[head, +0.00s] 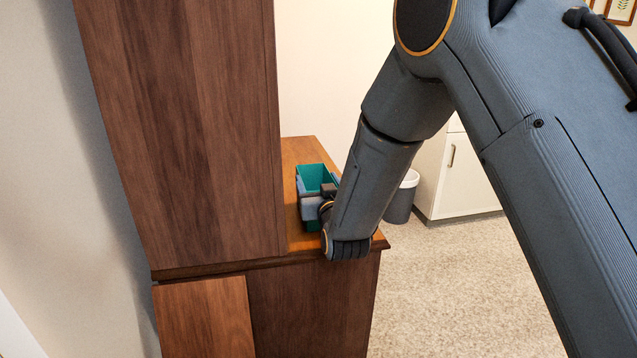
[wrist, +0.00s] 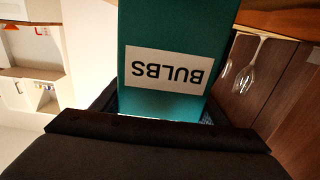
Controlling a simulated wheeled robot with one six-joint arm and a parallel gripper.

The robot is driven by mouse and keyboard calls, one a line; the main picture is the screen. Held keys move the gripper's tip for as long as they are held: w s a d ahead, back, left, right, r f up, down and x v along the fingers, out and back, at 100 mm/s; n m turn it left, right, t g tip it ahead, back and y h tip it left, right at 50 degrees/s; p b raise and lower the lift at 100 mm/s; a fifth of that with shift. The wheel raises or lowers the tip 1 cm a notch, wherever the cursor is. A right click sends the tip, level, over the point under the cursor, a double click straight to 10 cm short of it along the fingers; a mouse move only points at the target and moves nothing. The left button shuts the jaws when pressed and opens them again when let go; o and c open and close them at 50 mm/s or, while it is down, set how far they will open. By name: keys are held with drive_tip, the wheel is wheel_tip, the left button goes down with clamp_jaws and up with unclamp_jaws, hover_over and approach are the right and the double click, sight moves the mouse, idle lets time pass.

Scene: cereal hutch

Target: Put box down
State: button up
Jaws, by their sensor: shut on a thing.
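A teal box (head: 314,178) with an open top is at the wooden counter of the hutch (head: 300,152), beside the tall cabinet side. In the wrist view the teal box (wrist: 165,25) fills the middle and bears a white label reading BULBS, upside down in the picture. My gripper (head: 312,205) is shut on the box, with a jaw across its near side; the gripper (wrist: 160,125) shows dark at the bottom of the wrist view. The underside of the box is hidden, so I cannot tell whether it touches the counter.
The hutch's tall wooden side (head: 190,120) stands close on the left. A grey bin (head: 402,198) and a white cabinet (head: 460,175) are beyond on the speckled floor. Wine glasses (wrist: 245,70) show at the right of the wrist view.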

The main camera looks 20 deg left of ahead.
drive_tip(key=o, duration=1.5)
drive_tip(key=shift+f, duration=0.1)
drive_tip(key=v, duration=1.2)
drive_tip(key=shift+s, duration=0.1)
